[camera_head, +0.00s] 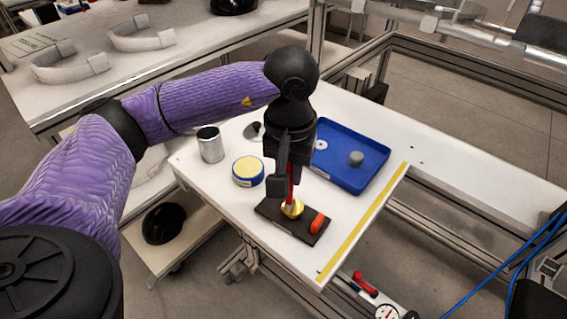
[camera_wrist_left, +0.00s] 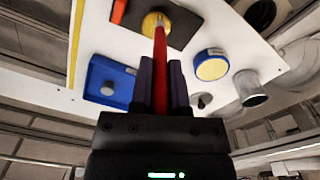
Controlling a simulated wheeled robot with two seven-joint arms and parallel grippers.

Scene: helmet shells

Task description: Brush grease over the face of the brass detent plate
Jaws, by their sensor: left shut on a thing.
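My left gripper (camera_head: 290,178) points down over the white table and is shut on a brush with a red handle (camera_head: 291,190). In the left wrist view the red handle (camera_wrist_left: 160,75) runs out between the dark fingers toward the brass detent plate (camera_wrist_left: 152,22). The round yellow brass plate (camera_head: 293,209) sits on a dark block (camera_head: 273,216). The brush's lower end meets the plate in the picture; its bristles are hard to make out, and I cannot tell whether they touch. An open tin with pale yellow grease (camera_head: 248,170) stands left of the block. My right gripper is not in view.
An orange piece (camera_head: 318,223) lies on the block's right end. A blue tray (camera_head: 375,178) holds a grey knob (camera_head: 356,158) and a pale ring. A metal cup (camera_head: 210,146) and a small black-knobbed lid (camera_head: 253,131) stand behind the tin. A yellow strip (camera_head: 362,222) lines the table's right edge.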

